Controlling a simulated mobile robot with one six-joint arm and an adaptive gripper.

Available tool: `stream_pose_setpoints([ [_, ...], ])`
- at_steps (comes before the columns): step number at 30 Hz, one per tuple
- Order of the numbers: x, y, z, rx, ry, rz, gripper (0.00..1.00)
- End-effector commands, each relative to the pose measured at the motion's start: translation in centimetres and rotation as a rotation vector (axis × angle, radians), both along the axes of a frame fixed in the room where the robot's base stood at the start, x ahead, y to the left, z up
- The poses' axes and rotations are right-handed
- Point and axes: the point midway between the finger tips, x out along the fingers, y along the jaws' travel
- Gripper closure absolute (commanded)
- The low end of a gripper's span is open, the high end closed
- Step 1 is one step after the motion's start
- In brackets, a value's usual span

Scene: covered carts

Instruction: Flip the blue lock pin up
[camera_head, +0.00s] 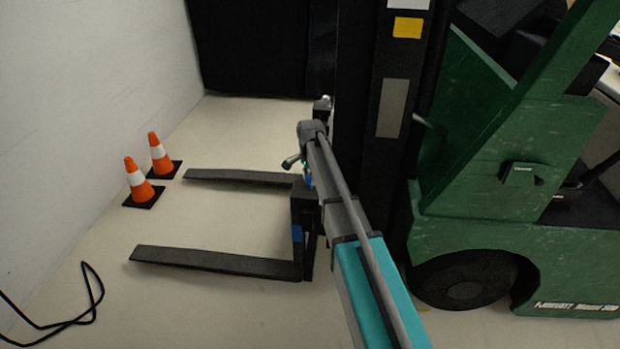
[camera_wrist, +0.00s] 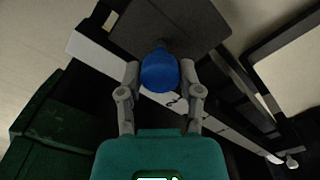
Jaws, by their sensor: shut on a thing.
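The blue lock pin (camera_wrist: 159,73) shows as a rounded blue knob in the middle of the wrist view. My gripper (camera_wrist: 160,76) has one grey finger on each side of the knob and is shut on it. The knob sits at a pale metal bar with dark plates around it. Whether the pin is up or down is hard to tell. In the head view, my arm reaches to the fork carriage and hides most of the gripper. A second blue part (camera_head: 297,233) shows on the near fork's upright, apart from my gripper.
A green forklift (camera_head: 500,240) stands at the right, with its dark mast close to my arm. Two black forks, near (camera_head: 210,261) and far (camera_head: 235,177), point left. Floor between the forks is clear.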

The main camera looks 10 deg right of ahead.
Motion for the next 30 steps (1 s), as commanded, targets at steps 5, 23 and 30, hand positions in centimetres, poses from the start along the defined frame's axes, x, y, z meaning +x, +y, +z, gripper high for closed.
stream_pose_setpoints([
  [5,0.0,0.0,1.9,0.0,0.001,0.0,1.0],
  [23,0.1,0.0,3.0,0.001,-0.002,0.0,0.46],
  [30,0.1,0.0,2.9,0.0,-0.001,0.0,0.18],
])
